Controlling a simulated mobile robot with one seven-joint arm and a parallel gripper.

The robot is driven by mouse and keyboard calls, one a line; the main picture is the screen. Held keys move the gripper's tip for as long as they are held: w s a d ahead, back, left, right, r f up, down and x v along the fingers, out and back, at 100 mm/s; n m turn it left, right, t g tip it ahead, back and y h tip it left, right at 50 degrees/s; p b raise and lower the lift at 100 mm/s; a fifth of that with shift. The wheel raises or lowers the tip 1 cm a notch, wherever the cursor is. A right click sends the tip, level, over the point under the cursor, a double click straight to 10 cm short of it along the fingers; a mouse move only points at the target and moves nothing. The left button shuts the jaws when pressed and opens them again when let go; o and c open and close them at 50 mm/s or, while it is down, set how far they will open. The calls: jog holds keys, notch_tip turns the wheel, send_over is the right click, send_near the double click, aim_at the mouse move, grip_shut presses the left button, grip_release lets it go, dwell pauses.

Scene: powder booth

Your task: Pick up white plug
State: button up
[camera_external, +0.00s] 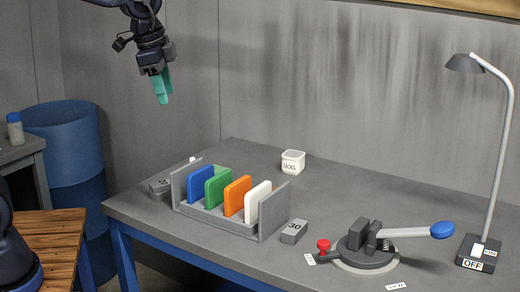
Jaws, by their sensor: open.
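No thing in view is clearly a white plug. A small white piece (192,159) shows just behind the left end of the grey rack, mostly hidden, and may be it. A small white tub (292,165) with a dark printed label stands at the back of the table; its contents cannot be made out. My gripper (162,91) has teal fingers pointing down. It is open and empty, high above the table's left end, well apart from everything on it.
The grey rack (188,208) holds blue, green, orange and white panels upright. Grey blocks lie at both its ends, one marked 30 (293,232). A round fixture (366,250) with a blue-knobbed lever and a lamp (478,252) stand right.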

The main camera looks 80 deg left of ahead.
jog(key=w+a+f+m+g, duration=0.1)
jog(key=w+a+f, duration=0.15)
jog(key=a, duration=0.25)
jog(key=w+a+f, duration=0.2)
jog(key=w+a, duration=0.2)
jog(key=a, duration=0.2)
jog(key=a+f+m, duration=0.1)
jog(key=a+f, duration=0.5)
jog(key=a, duration=0.4)
jog(key=w+a+f+m+g, duration=0.1)
jog(key=a+f, duration=0.6)
jog(key=a, duration=0.3)
jog(key=a+f+m+h, duration=0.1)
jog(key=a+f, duration=0.6)
jog(key=a, duration=0.3)
jog(key=shift+w+f+m+g, duration=0.2)
jog(key=shift+w+m+g, duration=0.05)
jog(key=shift+m+g, duration=0.05)
send_over(192, 159)
notch_tip(192, 159, down, 4)
jog(key=shift+w+a+f, duration=0.1)
jog(key=shift+a+f, duration=0.2)
jog(key=shift+f, duration=1.3)
jog(key=shift+a+f, duration=0.1)
jog(key=shift+f, duration=1.35)
grip_shut()
